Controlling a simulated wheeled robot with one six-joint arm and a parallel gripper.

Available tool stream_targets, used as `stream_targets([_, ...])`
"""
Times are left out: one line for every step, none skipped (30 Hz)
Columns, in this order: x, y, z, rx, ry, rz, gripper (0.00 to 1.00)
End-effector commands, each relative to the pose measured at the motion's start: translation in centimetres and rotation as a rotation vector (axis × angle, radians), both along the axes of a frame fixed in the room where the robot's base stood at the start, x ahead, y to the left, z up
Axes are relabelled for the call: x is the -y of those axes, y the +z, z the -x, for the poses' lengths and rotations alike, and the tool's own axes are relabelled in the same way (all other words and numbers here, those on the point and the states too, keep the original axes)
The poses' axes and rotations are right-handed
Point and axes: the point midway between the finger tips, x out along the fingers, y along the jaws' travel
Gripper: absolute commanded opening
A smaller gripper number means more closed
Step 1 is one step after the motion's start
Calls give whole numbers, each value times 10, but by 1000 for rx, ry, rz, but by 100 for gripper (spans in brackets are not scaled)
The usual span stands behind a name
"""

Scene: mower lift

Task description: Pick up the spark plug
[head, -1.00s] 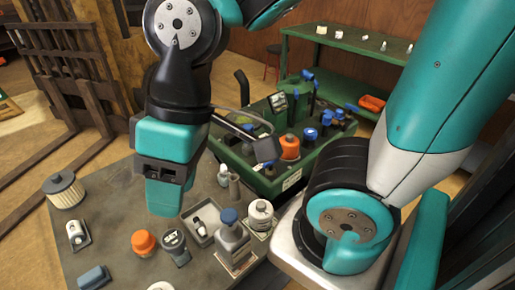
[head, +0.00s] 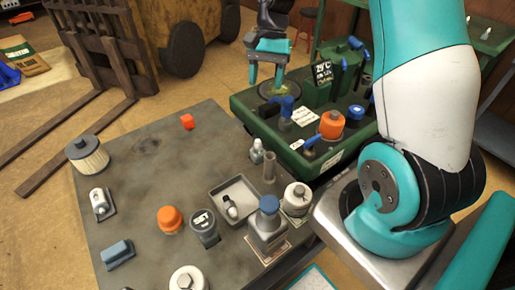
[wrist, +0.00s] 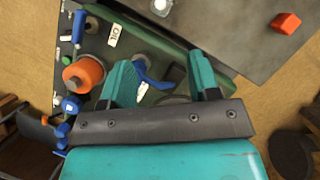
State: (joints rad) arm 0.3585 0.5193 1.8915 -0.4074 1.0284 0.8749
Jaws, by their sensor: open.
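A small white-and-dark part that looks like the spark plug (head: 231,207) lies in a shallow grey tray (head: 213,201) on the grey table. Other small white-topped parts stand at the tray's far side (head: 257,151) and at the table's left (head: 99,202), so I cannot be fully sure which is the plug. My gripper (head: 265,79) is open and empty, over the far left end of the green cart (head: 244,112), well away from the tray. In the wrist view, my open gripper (wrist: 161,70) points down at the cart's edge; the tray does not show there.
The table (head: 140,165) also holds an orange-red cube (head: 187,121), a filter (head: 88,155), an orange-capped jar (head: 170,219) and a blue-capped bottle (head: 268,222) close to the tray. The cart carries blue-handled tools and an orange container (head: 332,124).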

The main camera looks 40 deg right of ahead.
Motion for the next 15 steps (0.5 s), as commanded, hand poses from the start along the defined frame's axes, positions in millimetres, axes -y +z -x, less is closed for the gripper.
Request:
stream_targets([0, -7, 1, -9, -9, -1, 56])
stream_targets([-2, -12, 3, -12, -10, 0, 56])
stream_targets([-4, -19, 5, -12, -10, 0, 56])
stream_targets([-7, -24, 6, -12, -9, 0, 56])
stream_targets([-9, -31, 8, -13, -9, 0, 56])
stream_targets([-12, -40, 10, -13, -7, 0, 56])
stream_targets([-15, -46, 12, -13, -6, 0, 56])
stream_targets([-17, -52, 14, -12, -6, -1, 56])
stream_targets([-20, -61, 16, -13, -7, 0, 56])
stream_targets([-22, -67, 18, -13, -6, 0, 56])
stream_targets([-24, -73, 19, -11, -5, 0, 56])
stream_targets([-27, -81, 21, -11, -4, -1, 56])
stream_targets([-29, -86, 22, -11, -4, -1, 56])
stream_targets([-30, -91, 24, -10, -4, 0, 56])
stream_targets([-32, -96, 24, -9, -5, 0, 56])
